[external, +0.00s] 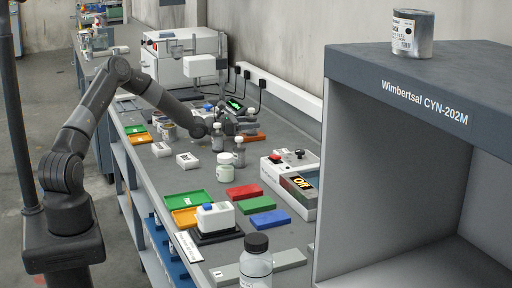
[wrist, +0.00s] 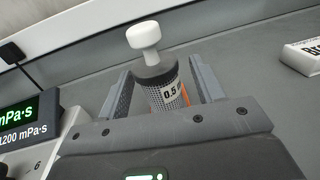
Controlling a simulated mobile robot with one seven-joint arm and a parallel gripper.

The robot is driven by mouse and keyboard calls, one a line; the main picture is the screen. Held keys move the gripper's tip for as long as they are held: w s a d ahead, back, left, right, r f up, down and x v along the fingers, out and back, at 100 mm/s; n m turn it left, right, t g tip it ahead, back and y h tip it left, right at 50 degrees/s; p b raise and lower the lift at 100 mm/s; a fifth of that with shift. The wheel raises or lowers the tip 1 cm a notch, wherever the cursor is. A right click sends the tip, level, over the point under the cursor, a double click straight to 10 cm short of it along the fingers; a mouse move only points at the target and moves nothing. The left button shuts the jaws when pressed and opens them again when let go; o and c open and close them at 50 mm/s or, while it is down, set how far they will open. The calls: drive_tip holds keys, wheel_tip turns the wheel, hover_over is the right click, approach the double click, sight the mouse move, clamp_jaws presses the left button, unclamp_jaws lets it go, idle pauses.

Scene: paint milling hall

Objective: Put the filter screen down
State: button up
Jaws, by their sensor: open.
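The filter screen (wrist: 160,88) is a dark mesh cylinder with a white knob on top and a white label starting "0.5". It is between the two fingers of my open gripper (wrist: 163,72) in the wrist view. Its lower part is hidden by the gripper body, and I cannot tell whether either finger touches it. A strip of orange shows beside it, inside the right finger. In the external view my gripper (external: 236,122) is low over the far part of the bench, and the screen cannot be made out there.
A device with a green-lit mPa·s display (wrist: 28,118) stands close left of my gripper. Grey bottles (external: 217,138) and a white-lidded jar (external: 225,173) stand nearer. A white label block (wrist: 303,57) is at right, with clear bench between.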

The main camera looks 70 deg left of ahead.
drive_tip(key=s, duration=0.4)
drive_tip(key=s+a, duration=0.1)
drive_tip(key=s, duration=0.2)
drive_tip(key=shift+s+a+f, duration=0.1)
